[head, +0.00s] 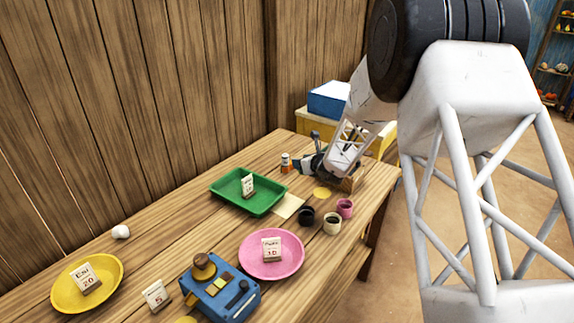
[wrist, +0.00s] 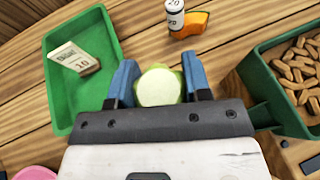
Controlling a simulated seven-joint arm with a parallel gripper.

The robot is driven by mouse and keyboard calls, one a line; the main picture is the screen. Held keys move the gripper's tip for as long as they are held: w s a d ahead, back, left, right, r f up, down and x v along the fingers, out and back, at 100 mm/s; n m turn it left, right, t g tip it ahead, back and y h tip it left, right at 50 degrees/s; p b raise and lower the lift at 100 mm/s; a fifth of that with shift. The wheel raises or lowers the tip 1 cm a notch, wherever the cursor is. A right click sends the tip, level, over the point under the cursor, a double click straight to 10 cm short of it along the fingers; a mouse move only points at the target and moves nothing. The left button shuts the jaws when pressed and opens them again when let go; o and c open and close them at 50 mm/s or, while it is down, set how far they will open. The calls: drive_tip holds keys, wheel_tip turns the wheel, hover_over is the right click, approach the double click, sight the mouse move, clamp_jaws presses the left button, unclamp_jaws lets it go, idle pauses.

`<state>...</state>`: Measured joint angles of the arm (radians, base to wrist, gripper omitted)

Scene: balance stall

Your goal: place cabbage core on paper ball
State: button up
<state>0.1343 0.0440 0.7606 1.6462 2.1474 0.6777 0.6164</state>
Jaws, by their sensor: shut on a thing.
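The cabbage core (wrist: 160,86), pale green and round, sits between the blue fingers of my gripper (wrist: 160,82) in the wrist view. My gripper is shut on it. In the head view, my gripper (head: 312,166) is low over the far end of the wooden table, and the core cannot be made out there. A small white crumpled ball (head: 120,231), which looks like the paper ball, lies on the table at the left, behind the yellow plate. It is far from my gripper and not in the wrist view.
A green tray (head: 222,189) with a card stands between gripper and ball; a bottle (wrist: 175,17) and orange piece (wrist: 196,24) lie near the gripper. A pink plate (head: 257,272), yellow plate (head: 62,290), blue device (head: 232,301) and cups (head: 332,226) stand nearer. A pellet box (wrist: 262,85) is right.

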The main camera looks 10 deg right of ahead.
drive_tip(key=shift+a, duration=0.1)
drive_tip(key=s+a+n+g+y, duration=0.25)
drive_tip(key=s+a, duration=0.25)
drive_tip(key=a, duration=0.9)
drive_tip(key=s+a+n+g+y, duration=0.25)
drive_tip(key=s+a+n, duration=0.2)
drive_tip(key=a, duration=0.95)
drive_tip(key=s+a+n+g+y, duration=0.25)
drive_tip(key=s+a, duration=0.35)
drive_tip(key=a, duration=0.9)
drive_tip(key=s+a+n+g, duration=0.3)
drive_tip(key=s+a+g, duration=0.1)
drive_tip(key=s+a, duration=0.7)
drive_tip(key=shift+s+a+r, duration=0.15)
drive_tip(key=shift+s+a, duration=0.25)
drive_tip(key=shift+a, duration=0.1)
drive_tip(key=shift+g, duration=0.25)
hover_over(114, 226)
drive_tip(key=shift+f, duration=0.75)
drive_tip(key=shift+f, duration=1.75)
drive_tip(key=shift+f, duration=0.15)
